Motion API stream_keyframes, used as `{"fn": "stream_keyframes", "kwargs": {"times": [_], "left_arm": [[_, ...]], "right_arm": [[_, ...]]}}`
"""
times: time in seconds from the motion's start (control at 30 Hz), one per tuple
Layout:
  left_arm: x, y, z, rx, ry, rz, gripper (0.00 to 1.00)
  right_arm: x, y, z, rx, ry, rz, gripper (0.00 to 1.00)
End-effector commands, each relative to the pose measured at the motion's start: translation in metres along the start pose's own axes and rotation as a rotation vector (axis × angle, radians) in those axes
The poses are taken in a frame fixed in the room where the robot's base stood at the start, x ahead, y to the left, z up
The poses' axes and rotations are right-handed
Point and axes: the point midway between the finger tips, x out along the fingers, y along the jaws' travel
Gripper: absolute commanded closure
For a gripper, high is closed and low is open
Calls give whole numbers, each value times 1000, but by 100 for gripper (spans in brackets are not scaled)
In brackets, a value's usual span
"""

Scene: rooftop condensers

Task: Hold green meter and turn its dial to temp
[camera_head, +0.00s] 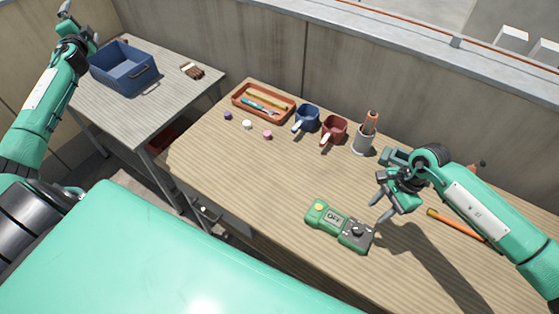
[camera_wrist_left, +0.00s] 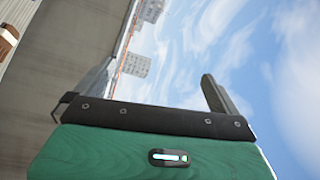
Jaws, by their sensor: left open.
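The green meter (camera_head: 326,220) lies flat on the wooden table near its front edge. Its display reads OFF, and a dark dial (camera_head: 357,232) sits on its grey right end. My right gripper (camera_head: 376,198) is above and to the right of the meter, fingers apart and empty, not touching it. My left gripper (camera_head: 75,22) is raised at the far upper left, open and empty, far from the meter. One of its fingers (camera_wrist_left: 218,95) shows in the left wrist view against the sky.
An orange stick (camera_head: 455,223) lies right. A blue bin (camera_head: 124,73) is on the side table. The table's middle is clear.

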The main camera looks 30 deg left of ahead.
Motion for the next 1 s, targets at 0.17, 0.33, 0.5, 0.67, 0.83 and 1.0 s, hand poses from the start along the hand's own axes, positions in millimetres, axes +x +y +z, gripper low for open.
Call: {"fn": "stream_keyframes", "kwargs": {"times": [0.17, 0.33, 0.5, 0.67, 0.83, 1.0], "left_arm": [[6, -82, -30, -40, 26, -118, 0], [-5, -70, -61, -332, -28, -129, 0], [-25, 10, -81, -642, -142, -42, 0], [-54, 95, -109, -903, -273, 58, 0], [-96, 179, -150, -1144, -435, 163, 0], [-150, 250, -198, -1342, -616, 262, 0]], "right_arm": [[0, 0, 0, 0, 0, 0, 64], [0, 0, 0, 0, 0, 0, 64], [0, 0, 0, 0, 0, 0, 64], [0, 0, 0, 0, 0, 0, 64], [0, 0, 0, 0, 0, 0, 64], [0, 0, 0, 0, 0, 0, 64]]}}
